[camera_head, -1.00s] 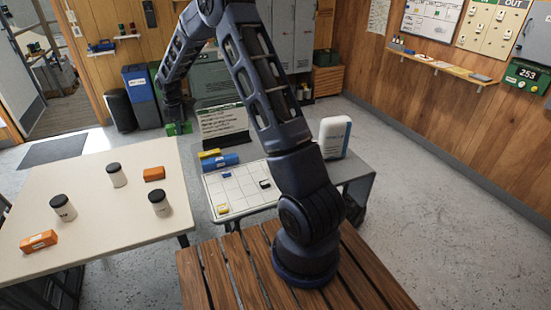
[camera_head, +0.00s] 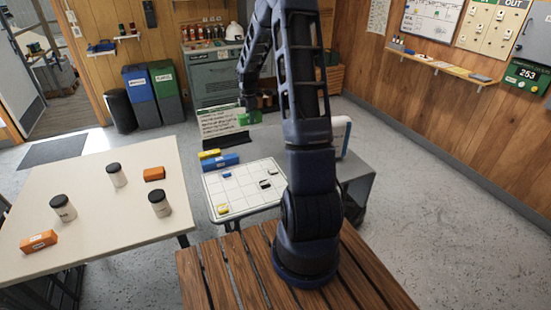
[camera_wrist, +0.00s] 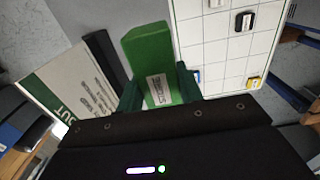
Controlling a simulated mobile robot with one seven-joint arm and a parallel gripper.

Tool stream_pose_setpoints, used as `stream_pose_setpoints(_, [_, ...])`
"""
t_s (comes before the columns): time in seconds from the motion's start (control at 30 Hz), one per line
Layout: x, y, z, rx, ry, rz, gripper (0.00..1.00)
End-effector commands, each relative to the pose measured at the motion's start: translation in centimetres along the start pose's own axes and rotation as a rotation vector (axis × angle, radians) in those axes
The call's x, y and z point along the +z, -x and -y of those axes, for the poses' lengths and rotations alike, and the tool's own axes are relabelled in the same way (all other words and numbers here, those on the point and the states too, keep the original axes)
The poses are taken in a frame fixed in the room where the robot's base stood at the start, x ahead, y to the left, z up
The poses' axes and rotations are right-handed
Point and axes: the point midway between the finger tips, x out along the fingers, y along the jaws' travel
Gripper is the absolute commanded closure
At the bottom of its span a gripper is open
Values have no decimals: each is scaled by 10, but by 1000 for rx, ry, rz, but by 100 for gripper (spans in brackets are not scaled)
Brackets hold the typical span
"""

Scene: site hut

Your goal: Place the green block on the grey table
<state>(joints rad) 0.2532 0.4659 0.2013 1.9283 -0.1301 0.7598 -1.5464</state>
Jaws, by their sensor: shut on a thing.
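The green block (camera_head: 251,118) is held in my gripper (camera_head: 248,104), above the back part of the grey table (camera_head: 356,172). In the wrist view the green block (camera_wrist: 150,50), with a white label, sits between the two dark green fingers of my gripper (camera_wrist: 158,88), which are shut on it. The block looks raised above the table, though the height is hard to judge. My arm hides part of the table's right side.
A white container (camera_head: 342,135) is at the back right. Jars and orange blocks stand on the beige table (camera_head: 110,210).

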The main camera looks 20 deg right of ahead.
Motion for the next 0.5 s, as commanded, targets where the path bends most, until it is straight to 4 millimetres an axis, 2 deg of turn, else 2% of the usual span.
stream_pose_setpoints(0.17, [8,-12,4,-2,3,0,90])
stream_pose_setpoints(0.5, [7,-83,4,-4,4,-1,90])
